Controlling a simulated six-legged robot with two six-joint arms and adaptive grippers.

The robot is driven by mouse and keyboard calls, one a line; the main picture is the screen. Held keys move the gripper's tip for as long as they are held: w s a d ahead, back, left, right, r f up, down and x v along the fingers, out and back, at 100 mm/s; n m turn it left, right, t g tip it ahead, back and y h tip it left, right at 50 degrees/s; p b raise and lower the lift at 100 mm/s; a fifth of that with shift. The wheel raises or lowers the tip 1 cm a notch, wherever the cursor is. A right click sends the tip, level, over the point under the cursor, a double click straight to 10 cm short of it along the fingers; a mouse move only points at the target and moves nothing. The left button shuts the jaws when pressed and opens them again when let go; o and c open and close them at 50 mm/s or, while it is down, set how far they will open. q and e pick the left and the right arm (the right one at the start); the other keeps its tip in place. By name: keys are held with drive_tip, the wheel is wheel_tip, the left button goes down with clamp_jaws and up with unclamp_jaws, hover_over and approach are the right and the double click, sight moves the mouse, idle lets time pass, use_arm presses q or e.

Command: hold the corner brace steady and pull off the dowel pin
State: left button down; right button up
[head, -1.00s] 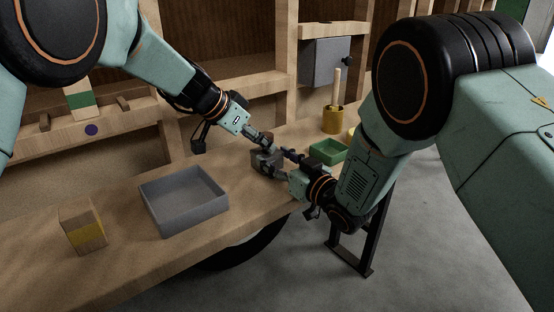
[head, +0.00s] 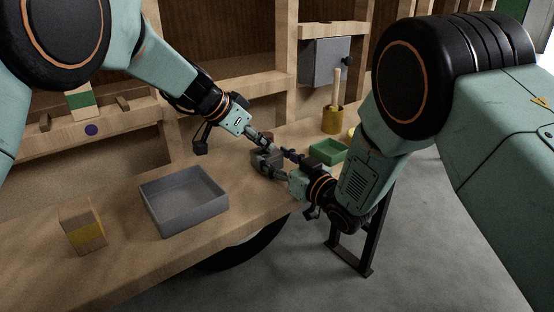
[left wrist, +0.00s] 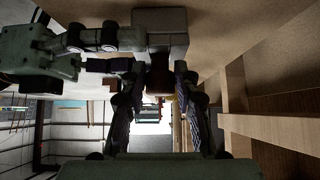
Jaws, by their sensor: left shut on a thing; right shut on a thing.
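The corner brace (head: 266,159) is a small grey block over the bench, between my two grippers. It shows at the top of the left wrist view (left wrist: 160,22). My right gripper (head: 280,163) reaches it from the right and is shut on it. My left gripper (head: 268,144) comes down from the upper left.
A grey open tray (head: 184,200) stands on the wooden bench left of the grippers. A wooden block with a yellow band (head: 82,227) is farther left. A green tray (head: 328,151) and a yellow holder with a rod (head: 333,119) stand to the right. Bare bench lies between.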

sight(267, 134)
use_arm(q)
drive_tip(key=shift+r, duration=0.2)
idle(0.5)
drive_tip(key=shift+r, duration=1.4)
use_arm(e)
drive_tip(key=o, duration=1.4)
use_arm(q)
wheel_tip(267, 134, up, 4)
drive_tip(key=shift+f, duration=0.1)
use_arm(e)
drive_tip(key=shift+o, duration=0.2)
drive_tip(key=v, duration=1.2)
